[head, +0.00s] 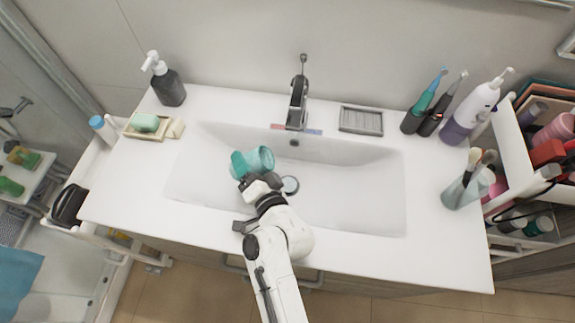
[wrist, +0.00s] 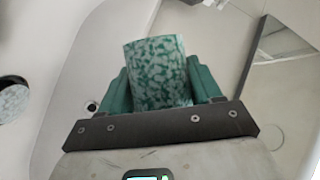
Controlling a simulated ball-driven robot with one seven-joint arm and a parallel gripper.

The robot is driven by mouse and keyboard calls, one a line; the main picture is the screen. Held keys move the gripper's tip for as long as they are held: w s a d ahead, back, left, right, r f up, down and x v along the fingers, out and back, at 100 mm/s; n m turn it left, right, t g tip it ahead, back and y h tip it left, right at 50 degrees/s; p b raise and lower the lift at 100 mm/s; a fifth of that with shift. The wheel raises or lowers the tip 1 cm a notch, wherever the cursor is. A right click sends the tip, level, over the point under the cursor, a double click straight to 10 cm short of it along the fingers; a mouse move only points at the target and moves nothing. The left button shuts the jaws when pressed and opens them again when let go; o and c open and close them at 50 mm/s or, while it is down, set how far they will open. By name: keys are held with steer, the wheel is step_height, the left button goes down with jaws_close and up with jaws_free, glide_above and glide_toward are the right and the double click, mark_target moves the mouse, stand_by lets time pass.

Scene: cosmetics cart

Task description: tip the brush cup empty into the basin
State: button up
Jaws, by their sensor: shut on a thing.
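My gripper (head: 252,168) is shut on a teal cup (head: 262,159) over the left part of the white basin (head: 350,195). The cup looks tilted onto its side, with one end toward the right. In the wrist view the cup (wrist: 158,72) shows a mottled green and pale wall between the green fingers of my gripper (wrist: 160,88). Its inside is hidden there, and I cannot tell whether anything is in it. No brushes show in it. Another clear, greenish cup (head: 465,190) with several makeup brushes stands on the counter at the right.
The faucet (head: 298,102) stands behind the basin, and the round drain (head: 290,186) lies just right of my gripper. A soap dispenser (head: 165,80) and soap dish (head: 148,124) are at the left. Toothbrushes (head: 425,105) and a white-purple bottle (head: 472,108) stand at the right, beside a loaded cart (head: 520,150).

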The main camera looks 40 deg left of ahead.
mark_target(231, 164)
steer(key=shift+r+n+p, duration=0.5)
steer(key=shift+p, duration=0.35)
steer(key=shift+f+h, duration=0.25)
steer(key=shift+h, duration=0.05)
steer(key=shift+a+r+n+h, duration=0.1)
steer(key=shift+r+n+h, duration=0.45)
steer(key=shift+n, duration=0.55)
steer(key=shift+s+a+r+n+t+h+b, duration=0.2)
steer(key=shift+s+a+r+n+h+b, duration=0.15)
steer(key=shift+n, duration=0.2)
steer(key=shift+s+a+r+n+t+h+b, duration=0.25)
steer(key=shift+s+a+n, duration=0.15)
steer(key=shift+n, duration=0.15)
steer(key=shift+s+a+f+n+h+b, duration=0.1)
steer(key=shift+s+f+n+h+b, duration=0.15)
steer(key=shift+b, duration=0.25)
steer(key=shift+a+f+n+h+b, duration=0.1)
steer(key=shift+f+n+b, duration=0.2)
steer(key=shift+b, duration=0.2)
steer(key=shift+s+a+f+n+t+h+b, duration=0.1)
steer(key=shift+s+a+n+t+h+b, duration=0.4)
steer(key=shift+n+b, duration=0.35)
steer(key=shift+w+d, duration=0.1)
steer(key=shift+d, duration=0.05)
